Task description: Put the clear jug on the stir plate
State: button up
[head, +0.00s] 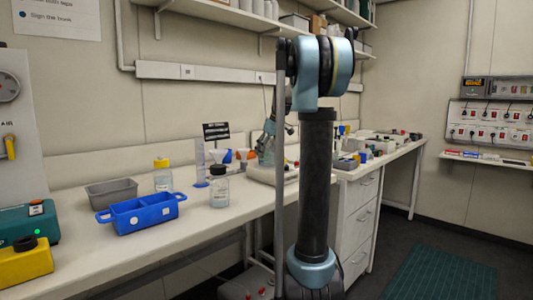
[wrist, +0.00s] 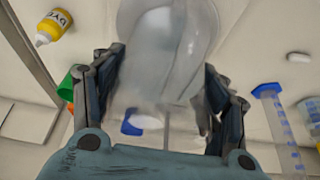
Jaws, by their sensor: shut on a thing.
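In the wrist view, my gripper (wrist: 163,68) is shut on the clear jug (wrist: 165,35), a see-through vessel between the two dark fingers. In the head view, my gripper (head: 272,128) shows only in part behind my arm, above the bench, and I cannot make out the jug there. A low pale device (head: 262,173) stands on the bench below the gripper, partly covered by my arm; it may be the stir plate, but I cannot tell for sure. I cannot tell whether the jug touches anything below.
A measuring cylinder with a blue base (wrist: 275,105) stands to the right in the wrist view, and a yellow dye bottle (wrist: 54,25) is at upper left. In the head view, a clear bottle (head: 219,188), a blue tray (head: 122,222) and a grey bin (head: 110,194) stand left.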

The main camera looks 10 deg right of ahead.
jog(key=o, duration=1.4)
jog(key=v, duration=1.2)
